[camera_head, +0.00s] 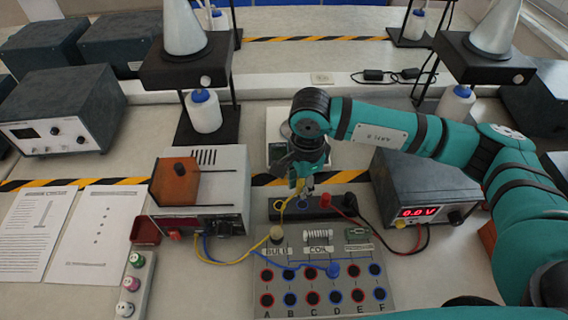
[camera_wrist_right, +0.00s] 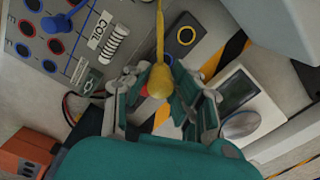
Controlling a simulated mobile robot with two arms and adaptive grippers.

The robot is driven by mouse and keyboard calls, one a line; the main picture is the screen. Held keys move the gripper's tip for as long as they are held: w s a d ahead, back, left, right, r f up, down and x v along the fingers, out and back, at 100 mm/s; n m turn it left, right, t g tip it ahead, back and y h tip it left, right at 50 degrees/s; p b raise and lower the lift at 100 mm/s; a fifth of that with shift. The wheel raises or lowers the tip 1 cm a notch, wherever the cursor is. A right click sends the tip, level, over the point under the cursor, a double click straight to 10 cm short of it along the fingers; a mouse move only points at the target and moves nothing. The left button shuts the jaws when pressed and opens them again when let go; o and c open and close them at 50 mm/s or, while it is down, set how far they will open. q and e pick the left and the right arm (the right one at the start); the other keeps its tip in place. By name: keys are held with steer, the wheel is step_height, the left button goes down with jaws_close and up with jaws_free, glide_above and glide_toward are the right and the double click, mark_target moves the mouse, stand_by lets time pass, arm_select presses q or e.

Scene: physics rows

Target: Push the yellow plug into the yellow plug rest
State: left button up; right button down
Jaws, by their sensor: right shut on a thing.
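My right gripper (camera_head: 303,192) points down over the dark bar at the panel's back edge. In the right wrist view its fingers (camera_wrist_right: 160,95) are shut on the yellow plug (camera_wrist_right: 160,82), whose yellow cable (camera_wrist_right: 160,30) runs off the top of that view. The dark bar (camera_head: 280,210) carries a yellow-ringed hole (camera_wrist_right: 186,35), which I take as the yellow plug rest. In the wrist view the hole shows empty, apart from the plug. The plug's lower end and its height above the bar are hard to tell. My left gripper is not in view.
A red plug (camera_head: 325,201) and a black plug stand at the bar's right part. The circuit panel (camera_head: 350,265) lies in front, with a blue plug (camera_head: 333,270) and cable on it. A power supply (camera_head: 420,185) stands right, another instrument (camera_head: 225,185) left.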

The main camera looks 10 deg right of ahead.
arm_select(q)
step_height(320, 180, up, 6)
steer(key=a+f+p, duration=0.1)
steer(key=p, duration=0.3)
arm_select(e)
steer(key=shift+w+a+f+m+b, duration=0.5)
steer(key=shift+a+f+m, duration=0.4)
steer(key=shift+m, duration=1.35)
steer(key=shift+w+a+f+m+b, duration=0.3)
steer(key=shift+w+a+f+m, duration=0.55)
steer(key=shift+m, duration=1.45)
steer(key=shift+w+a+f+m+b, duration=0.45)
steer(key=shift+f+m, duration=0.75)
steer(key=shift+m, duration=1.05)
steer(key=shift+s+a+f+b, duration=0.1)
steer(key=shift+s+f+b, duration=0.05)
steer(key=shift+f+b, duration=0.6)
steer(key=shift+f, duration=0.15)
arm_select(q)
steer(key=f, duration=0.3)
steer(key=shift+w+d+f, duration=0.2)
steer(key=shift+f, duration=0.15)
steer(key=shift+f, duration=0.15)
arm_select(e)
steer(key=shift+r, duration=0.1)
arm_select(q)
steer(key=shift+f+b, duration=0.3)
steer(key=shift+b, duration=0.15)
